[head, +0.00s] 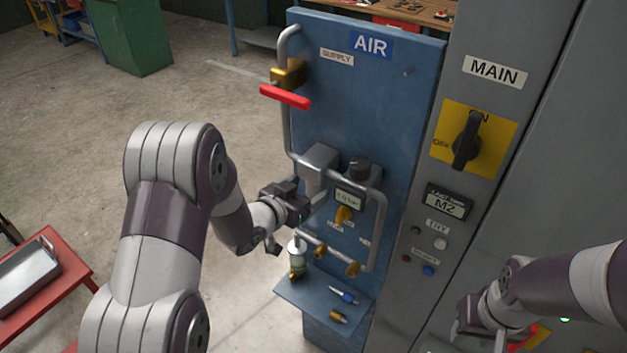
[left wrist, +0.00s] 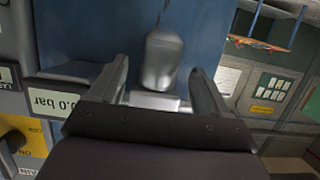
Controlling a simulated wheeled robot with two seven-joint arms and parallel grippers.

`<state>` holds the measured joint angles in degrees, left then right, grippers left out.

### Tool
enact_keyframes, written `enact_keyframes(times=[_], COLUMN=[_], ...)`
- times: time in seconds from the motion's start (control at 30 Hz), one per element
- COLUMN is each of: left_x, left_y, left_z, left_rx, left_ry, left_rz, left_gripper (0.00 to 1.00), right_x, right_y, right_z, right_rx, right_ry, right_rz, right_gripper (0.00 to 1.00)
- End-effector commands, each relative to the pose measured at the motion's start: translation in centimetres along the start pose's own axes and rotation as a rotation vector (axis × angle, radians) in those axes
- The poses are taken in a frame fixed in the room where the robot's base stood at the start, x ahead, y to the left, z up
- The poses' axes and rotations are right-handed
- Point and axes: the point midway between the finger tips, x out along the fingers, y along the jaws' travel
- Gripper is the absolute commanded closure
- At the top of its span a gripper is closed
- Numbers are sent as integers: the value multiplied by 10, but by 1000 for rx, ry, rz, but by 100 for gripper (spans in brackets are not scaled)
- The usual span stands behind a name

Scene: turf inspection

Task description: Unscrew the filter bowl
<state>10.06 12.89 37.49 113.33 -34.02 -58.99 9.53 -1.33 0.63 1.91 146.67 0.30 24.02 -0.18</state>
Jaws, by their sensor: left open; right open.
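The filter bowl, a smooth grey cylinder with a rounded end (left wrist: 162,62), stands between the open fingers of my left gripper (left wrist: 157,88) in the left wrist view, with gaps on both sides. It joins a pale grey block at its base there.
The blue AIR panel (head: 390,110) carries a red-handled supply valve (head: 285,96), a black knob (head: 358,168) and a gauge (head: 348,198). A red table (head: 70,278) stands at left.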

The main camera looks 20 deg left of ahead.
Motion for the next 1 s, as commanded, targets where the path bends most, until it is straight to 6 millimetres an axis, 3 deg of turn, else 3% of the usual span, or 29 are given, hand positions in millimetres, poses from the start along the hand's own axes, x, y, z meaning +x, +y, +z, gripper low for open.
enact_keyframes(times=[0.23,0.57,0.73,0.8,0.83,0.9,1.0], left_x=[37,43,43,43,43,43,42], left_y=[0,0,0,0,0,-1,-1], left_z=[-1,0,0,0,0,0,0], left_rx=[1,1,1,1,1,0,2], left_ry=[0,0,0,-1,0,-1,-1], left_rz=[0,-2,-1,-1,-2,-2,4], left_gripper=[23,23,78,81,58,81,83], right_x=[-12,-12,-12,-12,-12,-12,-13], right_y=[0,0,0,0,0,0,0], right_z=[-2,-1,-1,-1,-1,-1,-2], right_rx=[0,0,0,0,0,0,0], right_ry=[0,0,0,0,0,0,0], right_rz=[0,0,0,0,0,0,0], right_gripper=[57,57,57,57,57,57,57])
